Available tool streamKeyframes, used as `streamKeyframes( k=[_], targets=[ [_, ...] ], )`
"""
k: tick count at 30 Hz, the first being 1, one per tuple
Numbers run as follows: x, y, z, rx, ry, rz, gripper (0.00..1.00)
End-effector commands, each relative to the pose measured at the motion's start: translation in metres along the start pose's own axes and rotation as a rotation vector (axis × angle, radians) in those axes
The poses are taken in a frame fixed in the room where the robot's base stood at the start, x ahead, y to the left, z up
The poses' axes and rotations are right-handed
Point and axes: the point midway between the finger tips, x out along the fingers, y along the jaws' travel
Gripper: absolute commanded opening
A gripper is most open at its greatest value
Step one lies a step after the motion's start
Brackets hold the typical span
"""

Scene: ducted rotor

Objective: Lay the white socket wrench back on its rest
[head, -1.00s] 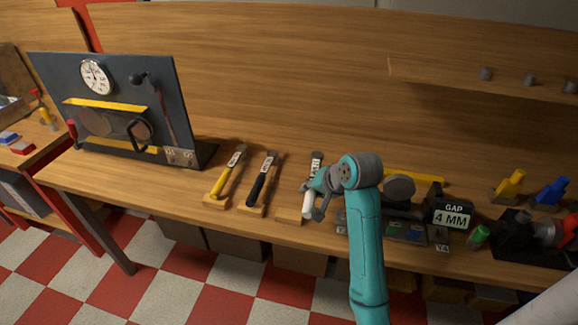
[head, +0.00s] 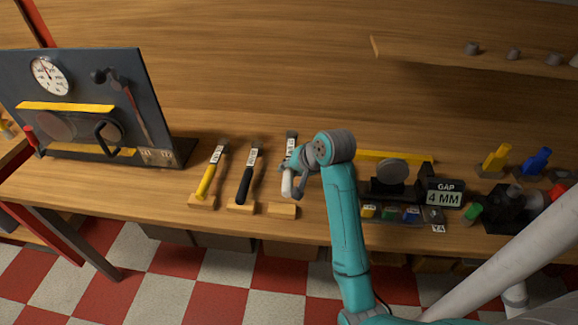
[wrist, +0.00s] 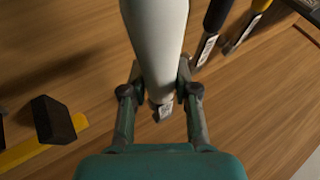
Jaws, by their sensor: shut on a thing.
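The white socket wrench (head: 287,185) is in my gripper (head: 293,179), which is shut around its white handle. In the wrist view the thick white handle (wrist: 158,35) runs down between the fingers of my gripper (wrist: 158,95), with a small label at its lower end. A wooden rest block (head: 282,211) lies near the bench's front edge, just below the handle in the head view, and nothing lies on it. The handle appears apart from the block. How high the wrench is above the bench is hard to tell. My arm hides part of it.
Left of it, a black-handled tool (head: 245,184) and a yellow-handled tool (head: 207,181) lie on similar blocks. To the right stand a "GAP 4 MM" display (head: 444,193) and a dark fixture (head: 392,190). A dark panel with a gauge (head: 85,100) stands at left.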

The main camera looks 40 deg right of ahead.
Motion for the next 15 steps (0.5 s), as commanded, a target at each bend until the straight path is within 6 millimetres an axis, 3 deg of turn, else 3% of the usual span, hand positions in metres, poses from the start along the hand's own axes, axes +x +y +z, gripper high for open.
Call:
streamKeyframes(
  k=[15],
  targets=[
    [0.032, 0.021, 0.015, -0.001, 0.001, 0.0, 0.0]
  ],
)
